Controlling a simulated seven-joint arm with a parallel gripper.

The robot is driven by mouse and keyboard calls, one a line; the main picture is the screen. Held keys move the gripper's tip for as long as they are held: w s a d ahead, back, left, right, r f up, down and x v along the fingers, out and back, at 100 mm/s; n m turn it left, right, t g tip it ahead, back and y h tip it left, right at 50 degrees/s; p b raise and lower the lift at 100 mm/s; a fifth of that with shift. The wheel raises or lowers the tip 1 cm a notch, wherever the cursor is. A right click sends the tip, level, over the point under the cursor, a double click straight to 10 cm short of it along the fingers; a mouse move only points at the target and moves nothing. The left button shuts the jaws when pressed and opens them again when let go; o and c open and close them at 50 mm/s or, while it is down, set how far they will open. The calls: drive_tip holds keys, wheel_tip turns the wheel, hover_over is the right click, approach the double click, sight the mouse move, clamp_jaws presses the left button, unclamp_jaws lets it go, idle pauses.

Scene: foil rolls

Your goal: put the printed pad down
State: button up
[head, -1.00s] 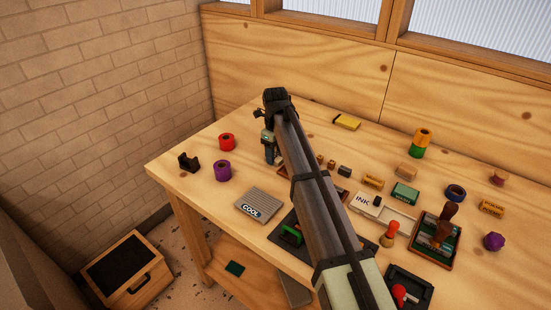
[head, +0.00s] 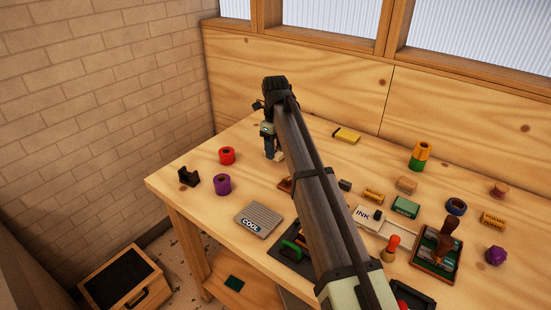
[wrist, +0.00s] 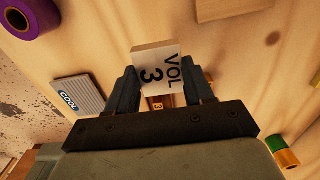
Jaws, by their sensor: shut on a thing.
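The printed pad (wrist: 160,62) is a white block reading "VOL 3", held between the two dark fingers of my gripper (wrist: 159,80) in the wrist view. My gripper is shut on it. In the head view my gripper (head: 271,152) is over the back left part of the table, right of the red roll. A small pale bit of the pad (head: 280,156) shows at its fingertips there; the rest is hidden. I cannot tell whether the pad touches the table.
Red roll (head: 227,156), purple roll (head: 223,185), black holder (head: 188,177) and grey COOL pad (head: 258,219) lie to the left. My arm hides part of the table's middle.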

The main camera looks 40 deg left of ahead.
drive_tip(key=shift+r, duration=1)
drive_tip(key=w+d+m, duration=0.4)
drive_tip(key=w+d, duration=1.3)
drive_tip(key=d, duration=0.3)
drive_tip(key=w+d+m, duration=0.1)
drive_tip(key=w+d, duration=0.3)
drive_tip(key=d, duration=0.7)
drive_tip(key=w+d+m, duration=0.2)
drive_tip(key=w+d, duration=0.2)
drive_tip(key=d, duration=0.6)
drive_tip(key=s+d+f+m, duration=0.15)
drive_tip(key=d+m, duration=0.25)
drive_tip(key=d, duration=2.4)
drive_tip(key=s+d, duration=0.4)
drive_tip(key=d, duration=0.5)
drive_tip(key=n, duration=0.2)
hover_over(531, 208)
drive_tip(key=f, duration=0.3)
drive_tip(key=shift+s+f, duration=0.3)
drive_tip(key=shift+f, duration=2)
drive_tip(key=shift+w+f, duration=0.25)
drive_tip(key=shift+f, duration=0.1)
